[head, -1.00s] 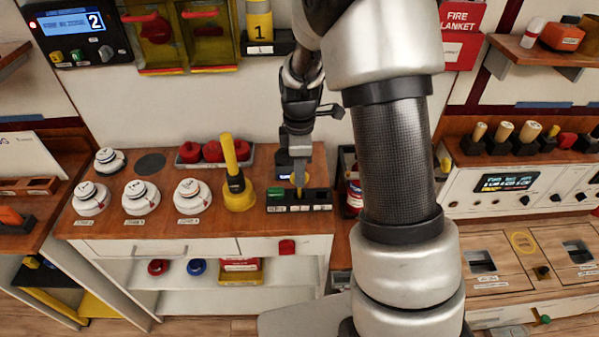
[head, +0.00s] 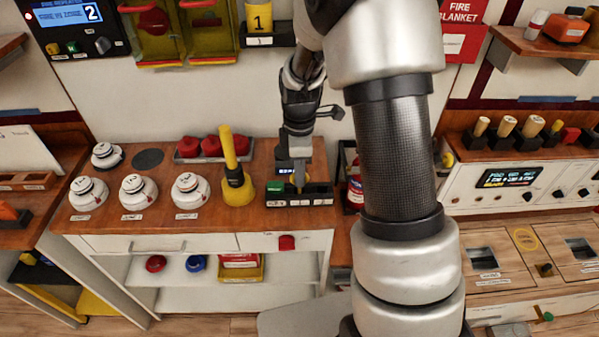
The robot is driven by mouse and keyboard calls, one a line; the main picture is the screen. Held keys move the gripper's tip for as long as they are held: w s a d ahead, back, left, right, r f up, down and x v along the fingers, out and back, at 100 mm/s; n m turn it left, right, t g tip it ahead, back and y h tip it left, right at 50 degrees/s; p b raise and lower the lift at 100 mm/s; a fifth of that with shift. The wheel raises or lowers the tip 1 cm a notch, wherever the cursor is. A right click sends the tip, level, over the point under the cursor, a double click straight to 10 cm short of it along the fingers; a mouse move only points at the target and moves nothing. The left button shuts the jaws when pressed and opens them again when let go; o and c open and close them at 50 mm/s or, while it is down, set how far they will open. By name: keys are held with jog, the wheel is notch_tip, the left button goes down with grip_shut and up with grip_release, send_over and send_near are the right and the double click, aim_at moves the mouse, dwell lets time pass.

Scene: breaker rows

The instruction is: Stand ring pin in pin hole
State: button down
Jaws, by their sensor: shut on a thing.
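My gripper (head: 299,184) points straight down at the black block (head: 285,201) on the wooden bench top, right of the yellow cone. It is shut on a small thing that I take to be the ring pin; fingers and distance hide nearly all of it. The block has a row of slots with small labels along its front and a green piece (head: 276,187) at its left end. The fingertips are at or just above the middle slots. I cannot tell which opening is the pin hole, nor whether the pin is in it.
A yellow cone (head: 237,190) with a tall handle stands close left of the block. Several white detectors (head: 137,190) and a tray of red items (head: 210,148) are further left. A red extinguisher (head: 355,187) stands right, partly behind my arm.

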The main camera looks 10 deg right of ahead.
jog(key=shift+f, duration=0.15)
jog(key=c, duration=1.7)
grip_release()
notch_tip(320, 180, up, 18)
jog(key=shift+f+p, duration=0.25)
jog(key=shift+p, duration=0.2)
